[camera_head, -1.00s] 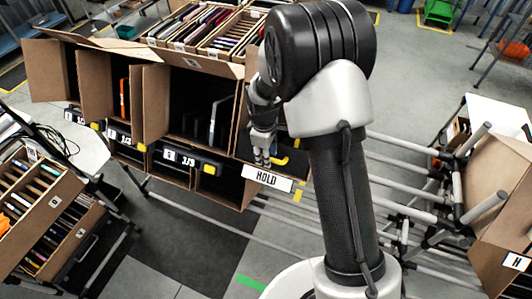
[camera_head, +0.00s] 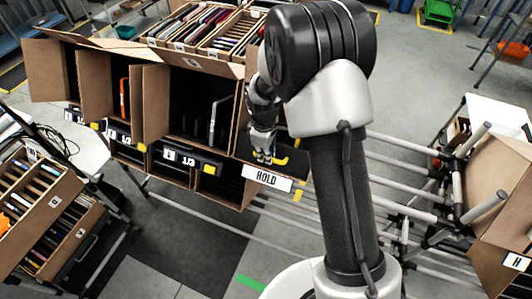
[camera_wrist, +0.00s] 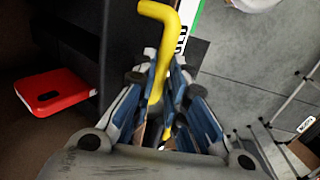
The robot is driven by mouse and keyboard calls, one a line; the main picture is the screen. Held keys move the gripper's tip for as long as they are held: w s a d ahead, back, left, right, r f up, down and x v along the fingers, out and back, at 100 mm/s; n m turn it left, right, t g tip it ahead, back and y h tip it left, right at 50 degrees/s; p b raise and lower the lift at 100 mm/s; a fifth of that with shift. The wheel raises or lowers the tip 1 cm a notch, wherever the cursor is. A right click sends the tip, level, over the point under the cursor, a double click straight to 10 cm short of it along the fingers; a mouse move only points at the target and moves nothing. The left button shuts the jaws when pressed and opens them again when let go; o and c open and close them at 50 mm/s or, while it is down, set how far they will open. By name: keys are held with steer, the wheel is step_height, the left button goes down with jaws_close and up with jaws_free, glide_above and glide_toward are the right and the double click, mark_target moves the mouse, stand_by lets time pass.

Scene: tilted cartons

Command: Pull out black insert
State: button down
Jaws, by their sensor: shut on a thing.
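A yellow bent handle (camera_wrist: 155,20) runs down between the fingers of my gripper (camera_wrist: 162,80) in the wrist view. The fingers are closed in on it from both sides. In the head view my gripper (camera_head: 265,156) points down beside the yellow handle (camera_head: 280,160), just above the white HOLD sign. A black panel (camera_head: 293,148) lies behind the handle; it seems to be the black insert, and a dark surface (camera_wrist: 145,45) also shows left of the handle in the wrist view. My arm hides part of it. How the handle joins the insert is unclear.
Open brown cartons (camera_head: 155,100) stand tilted to the left of my gripper, with dark interiors. The HOLD sign (camera_head: 267,178) is right below my gripper. A red item (camera_wrist: 52,92) lies left in the wrist view. Metal rails (camera_head: 400,170) run at right.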

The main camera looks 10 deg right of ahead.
steer(key=shift+a+r, duration=0.1)
steer(key=s+a+r+p, duration=0.2)
steer(key=s+a+r, duration=0.6)
steer(key=s, duration=0.5)
steer(key=shift+a+r, duration=0.35)
steer(key=shift+a, duration=0.45)
steer(key=shift+s, duration=0.15)
steer(key=c, duration=1.6)
jaws_free()
step_height(320, 180, up, 12)
steer(key=shift+s+a, duration=0.3)
steer(key=shift+s, duration=0.15)
